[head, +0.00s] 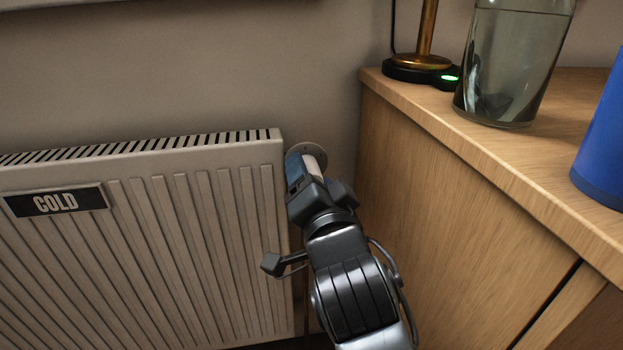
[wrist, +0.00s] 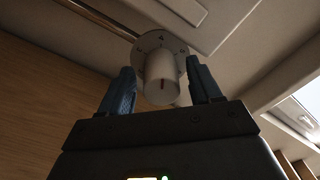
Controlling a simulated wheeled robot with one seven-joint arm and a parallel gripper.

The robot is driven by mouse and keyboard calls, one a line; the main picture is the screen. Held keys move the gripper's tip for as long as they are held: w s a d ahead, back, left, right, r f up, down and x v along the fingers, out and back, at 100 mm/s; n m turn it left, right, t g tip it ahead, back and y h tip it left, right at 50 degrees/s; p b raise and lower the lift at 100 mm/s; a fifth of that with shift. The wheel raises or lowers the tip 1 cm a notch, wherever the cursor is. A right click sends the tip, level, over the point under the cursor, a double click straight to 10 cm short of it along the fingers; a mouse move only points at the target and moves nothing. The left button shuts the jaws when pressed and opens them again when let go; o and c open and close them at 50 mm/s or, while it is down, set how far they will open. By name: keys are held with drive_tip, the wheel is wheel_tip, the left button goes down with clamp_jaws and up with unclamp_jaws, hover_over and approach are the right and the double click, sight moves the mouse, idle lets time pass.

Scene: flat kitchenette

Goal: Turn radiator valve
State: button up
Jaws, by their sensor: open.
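The radiator valve is a pale round knob (wrist: 159,82) with a dark mark on its face, in front of a grey dial plate (wrist: 178,44) with markings, in the wrist view. In the head view the valve (head: 316,156) shows at the radiator's right end, partly hidden by my gripper. My gripper (wrist: 160,66) is open, one blue-padded finger on each side of the knob. A gap shows beside each finger in the wrist view; I cannot tell whether either finger touches the knob.
The white radiator (head: 215,225) bears a "COLD" sign (head: 82,200). A wooden cabinet (head: 450,215) stands close on the right of my arm. On it are a glass jar (head: 510,65), a blue container (head: 603,150) and a brass lamp base (head: 420,72). A pipe (wrist: 95,14) runs beside the valve.

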drive_tip(key=p+v, duration=0.2)
drive_tip(key=v, duration=0.5)
drive_tip(key=shift+s, duration=0.4)
